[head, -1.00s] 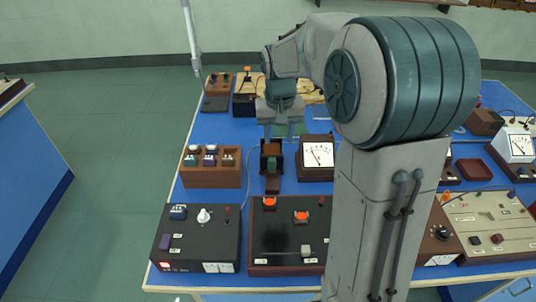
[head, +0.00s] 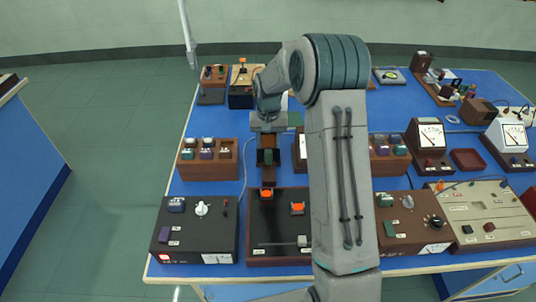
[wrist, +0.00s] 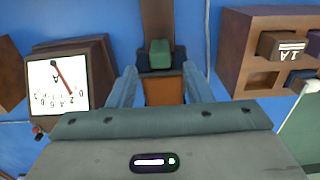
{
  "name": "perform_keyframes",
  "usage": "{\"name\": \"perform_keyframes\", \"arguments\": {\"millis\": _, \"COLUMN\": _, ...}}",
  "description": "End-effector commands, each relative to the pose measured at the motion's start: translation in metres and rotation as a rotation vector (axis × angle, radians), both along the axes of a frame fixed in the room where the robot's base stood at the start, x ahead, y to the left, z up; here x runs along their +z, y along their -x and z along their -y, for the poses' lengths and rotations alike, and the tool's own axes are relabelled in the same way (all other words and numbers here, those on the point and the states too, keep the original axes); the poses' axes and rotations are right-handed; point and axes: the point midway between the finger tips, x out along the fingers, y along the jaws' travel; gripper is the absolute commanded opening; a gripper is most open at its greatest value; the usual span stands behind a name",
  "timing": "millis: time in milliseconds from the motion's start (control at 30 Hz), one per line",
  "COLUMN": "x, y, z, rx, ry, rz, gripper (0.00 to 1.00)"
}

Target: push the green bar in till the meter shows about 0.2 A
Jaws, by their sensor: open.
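The green bar (wrist: 160,52) sits in a dark holder on a narrow brown rail in the wrist view. It also shows in the head view (head: 268,157), just on the near side of my gripper (head: 268,130). My gripper (wrist: 160,76) is open and empty, its fingers either side of an orange-brown block behind the bar; I cannot tell whether anything touches. The meter (wrist: 57,84) appears upside down in the wrist view, its red needle toward the low end, around the 2 mark; small digits are hard to read. In the head view my arm hides most of it.
A brown rack of small blocks (head: 207,155) stands left of the rail. A black box with orange knobs (head: 278,222) lies in front, beside a dark control box (head: 196,230). More instruments fill the bench to the right. Bare blue bench shows left of the rail.

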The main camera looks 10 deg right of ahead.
Motion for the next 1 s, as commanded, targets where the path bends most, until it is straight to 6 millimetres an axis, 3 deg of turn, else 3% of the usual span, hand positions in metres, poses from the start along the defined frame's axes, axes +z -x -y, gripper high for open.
{"name": "perform_keyframes", "arguments": {"millis": 200, "x": -0.043, "y": 0.001, "z": 0.000, "rx": 0.000, "ry": -0.001, "rz": -0.004, "gripper": 0.45}}
{"name": "perform_keyframes", "arguments": {"millis": 333, "x": -0.059, "y": 0.000, "z": 0.000, "rx": 0.001, "ry": 0.000, "rz": -0.001, "gripper": 0.45}}
{"name": "perform_keyframes", "arguments": {"millis": 767, "x": -0.070, "y": 0.000, "z": 0.000, "rx": 0.000, "ry": -0.001, "rz": 0.001, "gripper": 0.45}}
{"name": "perform_keyframes", "arguments": {"millis": 933, "x": -0.070, "y": 0.000, "z": 0.000, "rx": 0.000, "ry": -0.001, "rz": 0.001, "gripper": 0.04}}
{"name": "perform_keyframes", "arguments": {"millis": 1000, "x": -0.069, "y": 0.000, "z": 0.000, "rx": 0.000, "ry": -0.001, "rz": 0.001, "gripper": 0.00}}
